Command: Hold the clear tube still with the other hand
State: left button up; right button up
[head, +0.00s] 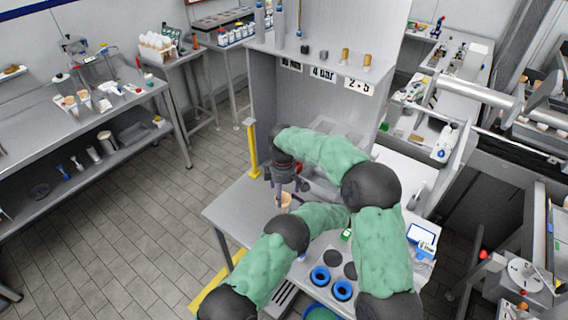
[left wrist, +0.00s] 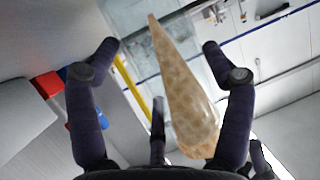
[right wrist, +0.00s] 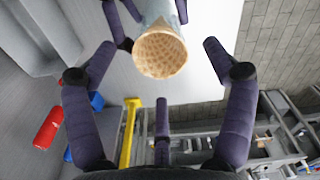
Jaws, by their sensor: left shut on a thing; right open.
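My left gripper (left wrist: 160,46) is shut on the clear tube (right wrist: 158,10). The tube is hard to make out; a pale bluish part of it shows above the cone in the right wrist view. A tan waffle cone (left wrist: 180,95) lies between the left fingers, its tip pointing away. Its open mouth (right wrist: 160,54) faces my right gripper (right wrist: 160,46), which is open and empty, with its fingers on either side of the mouth and apart from it. In the head view the right gripper (head: 284,178) is over the table's left part, by the cone (head: 284,200); the left gripper is mostly hidden.
The grey table (head: 232,212) holds blue rings (head: 342,290) and dark round holes near its front. A yellow post (head: 252,150) stands at its back left corner. A tall grey panel with a shelf (head: 320,62) rises behind. Tiled floor is free to the left.

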notch_tip(320, 180, up, 16)
jog(key=m, duration=0.9)
jog(key=shift+s+d, duration=0.15)
jog(key=shift+d, duration=0.05)
jog(key=shift+f, duration=0.1)
dwell(0.4)
pick_arm(q)
jog(key=o, duration=1)
jog(key=shift+o, duration=0.2)
